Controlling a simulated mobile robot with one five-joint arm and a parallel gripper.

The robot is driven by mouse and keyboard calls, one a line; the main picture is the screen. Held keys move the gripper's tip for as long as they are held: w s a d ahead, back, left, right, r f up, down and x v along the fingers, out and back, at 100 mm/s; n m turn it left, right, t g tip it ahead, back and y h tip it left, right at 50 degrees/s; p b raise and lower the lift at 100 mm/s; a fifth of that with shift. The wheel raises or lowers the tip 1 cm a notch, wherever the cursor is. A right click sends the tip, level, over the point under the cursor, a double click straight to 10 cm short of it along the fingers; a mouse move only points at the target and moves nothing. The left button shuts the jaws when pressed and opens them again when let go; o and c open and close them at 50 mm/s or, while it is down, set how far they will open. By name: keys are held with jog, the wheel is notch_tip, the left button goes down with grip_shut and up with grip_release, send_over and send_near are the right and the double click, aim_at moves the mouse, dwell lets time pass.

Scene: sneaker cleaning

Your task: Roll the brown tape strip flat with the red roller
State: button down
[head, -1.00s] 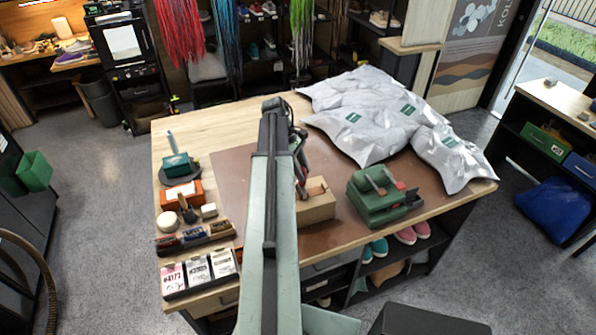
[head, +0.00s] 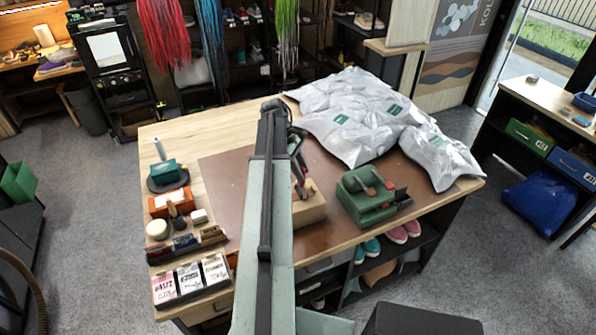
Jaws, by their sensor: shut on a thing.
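A brown cardboard box (head: 311,211) sits on the brown mat (head: 225,185), partly hidden behind my arm. A brown strip (head: 306,188) shows on its top; whether it lies flat is too small to tell. My gripper (head: 298,180) is over the box's top, mostly hidden by my arm. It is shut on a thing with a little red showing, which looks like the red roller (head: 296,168). Whether the roller touches the strip is unclear.
A green tape dispenser (head: 364,205) stands right of the box. Silvery bags (head: 350,135) cover the table's back right. Brushes, an orange box (head: 170,203) and cards (head: 190,282) line the left edge. The mat left of my arm is clear.

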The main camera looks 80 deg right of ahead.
jog(key=shift+s+d, duration=0.45)
jog(key=shift+s, duration=0.1)
notch_tip(320, 180, up, 8)
jog(key=p, duration=0.8)
jog(key=shift+f, duration=0.1)
